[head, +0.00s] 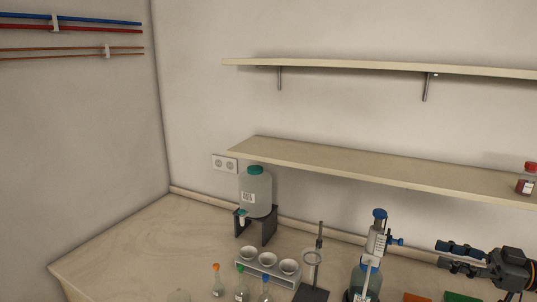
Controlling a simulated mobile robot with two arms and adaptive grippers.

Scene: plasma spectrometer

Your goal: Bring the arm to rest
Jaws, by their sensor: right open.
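My right gripper (462,256) shows at the lower right in the head view. It is black, with its fingers pointing left and spread apart. It is open and holds nothing that I can see. It is to the right of a bottle-top dispenser (377,243) with a blue cap and blue tap, with a visible gap between them in the picture. My left gripper does not show.
A jug with a green cap (256,190) sits on a dark stand. A rack of white cups (267,268), small flasks and a ring stand (312,257) are on the bench. A red-capped bottle (527,180) is on the lower shelf (380,174). The bench's left part (150,245) is clear.

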